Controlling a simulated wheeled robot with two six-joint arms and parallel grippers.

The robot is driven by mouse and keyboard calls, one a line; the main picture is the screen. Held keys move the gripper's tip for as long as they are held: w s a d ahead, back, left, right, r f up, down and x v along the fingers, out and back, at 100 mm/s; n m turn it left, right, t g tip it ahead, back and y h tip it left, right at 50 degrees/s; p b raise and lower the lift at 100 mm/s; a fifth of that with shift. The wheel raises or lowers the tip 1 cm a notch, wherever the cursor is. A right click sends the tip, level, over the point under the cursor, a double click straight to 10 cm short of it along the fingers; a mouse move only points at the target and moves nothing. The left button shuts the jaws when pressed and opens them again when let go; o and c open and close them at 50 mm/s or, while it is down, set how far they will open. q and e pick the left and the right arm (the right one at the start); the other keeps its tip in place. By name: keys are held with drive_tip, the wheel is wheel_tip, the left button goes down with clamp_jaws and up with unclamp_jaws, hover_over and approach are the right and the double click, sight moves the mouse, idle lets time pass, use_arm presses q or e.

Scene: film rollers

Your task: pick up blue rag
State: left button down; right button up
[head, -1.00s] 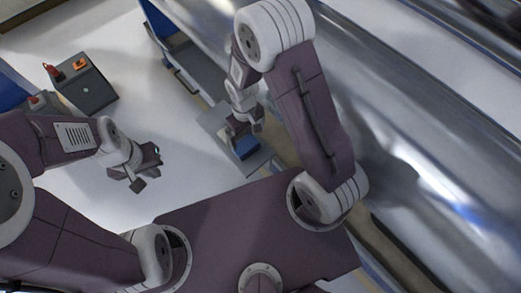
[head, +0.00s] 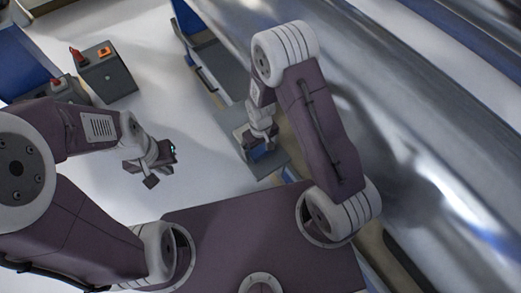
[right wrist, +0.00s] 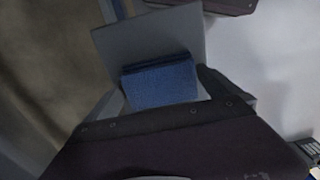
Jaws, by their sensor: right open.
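The blue rag (right wrist: 160,84) is a folded, dark blue textured cloth on a grey flat surface (right wrist: 175,32) in the right wrist view. In the head view, the rag (head: 258,152) shows only as a small blue patch, mostly hidden by my right gripper (head: 262,142). My right gripper (right wrist: 162,88) is open, with one finger on either side of the rag's near part; whether they touch it is unclear. My left gripper (head: 141,173) hangs over the pale floor, far left of the rag, its fingers apart and empty.
A large shiny metal roller (head: 410,150) runs diagonally close to my right arm. Grey control boxes with red and orange parts (head: 105,75) stand at the upper left. A blue-sided machine frame (head: 188,20) is at the top. Pale floor (head: 190,115) lies open between my arms.

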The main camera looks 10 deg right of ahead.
sight(261, 148)
drive_tip(key=c, duration=1.2)
wheel_tip(261, 148, up, 5)
drive_tip(key=shift+s+d+r+p, duration=0.1)
drive_tip(key=shift+s+p, duration=0.05)
drive_tip(key=shift+p, duration=0.95)
drive_tip(key=s+d+r+p, duration=0.2)
drive_tip(key=s+r+p, duration=0.1)
drive_tip(key=s+p, duration=0.2)
drive_tip(key=s+d+r+p, duration=0.2)
drive_tip(key=s+p, duration=0.3)
drive_tip(key=p, duration=0.3)
drive_tip(key=shift+s+d+r, duration=0.15)
drive_tip(key=shift+d+r, duration=0.2)
drive_tip(key=shift+r, duration=0.15)
